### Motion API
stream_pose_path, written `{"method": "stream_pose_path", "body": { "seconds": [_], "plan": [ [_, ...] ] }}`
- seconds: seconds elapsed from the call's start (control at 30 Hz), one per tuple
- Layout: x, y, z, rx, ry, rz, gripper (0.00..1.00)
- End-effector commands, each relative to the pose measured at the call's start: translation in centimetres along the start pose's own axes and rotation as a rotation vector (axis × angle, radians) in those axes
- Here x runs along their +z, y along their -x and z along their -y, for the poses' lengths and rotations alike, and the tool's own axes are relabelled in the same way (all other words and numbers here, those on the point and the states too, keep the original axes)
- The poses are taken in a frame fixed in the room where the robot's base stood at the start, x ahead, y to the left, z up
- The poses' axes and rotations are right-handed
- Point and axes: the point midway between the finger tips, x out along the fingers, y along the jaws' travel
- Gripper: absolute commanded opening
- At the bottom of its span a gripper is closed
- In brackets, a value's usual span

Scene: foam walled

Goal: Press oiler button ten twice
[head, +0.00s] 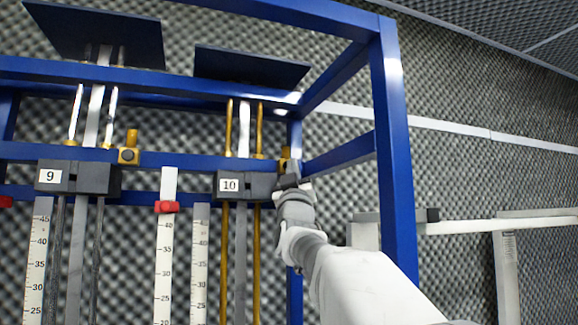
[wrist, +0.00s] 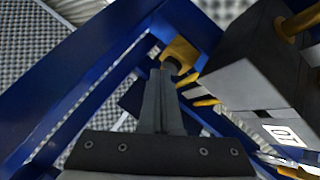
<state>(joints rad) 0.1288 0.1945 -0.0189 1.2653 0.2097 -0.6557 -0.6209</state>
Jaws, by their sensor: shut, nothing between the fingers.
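Oiler ten is a yellow block (head: 284,153) on the blue crossbar, just right of the dark block labelled 10 (head: 230,186). It also shows in the wrist view as a yellow block (wrist: 184,51), with a dark round part at its lower front. My gripper (head: 291,180) is in front of and just below it, hiding its lower part in the head view. In the wrist view my gripper (wrist: 165,80) has its fingers together and empty, with the tips right at the dark round part. I cannot tell whether they touch it.
A blue frame post (head: 393,150) stands close to the right of my arm. Station 9 (head: 80,177), with its own yellow oiler (head: 129,150), is to the left. Numbered rulers (head: 165,260) and vertical rods stand below. A white rail (head: 500,226) is at the right.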

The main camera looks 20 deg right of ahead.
Motion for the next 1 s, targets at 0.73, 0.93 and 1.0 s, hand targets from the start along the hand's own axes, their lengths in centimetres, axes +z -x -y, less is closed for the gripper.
{"method": "stream_pose_path", "body": {
  "seconds": [0.73, 0.93, 1.0],
  "plan": [
    [0.40, -0.43, 0.37, -0.001, 0.000, 0.001, 0.00],
    [0.31, -0.06, 0.22, -0.001, 0.000, 0.001, 0.00],
    [0.20, 0.23, 0.07, -0.001, 0.000, 0.001, 0.00]
  ]
}}
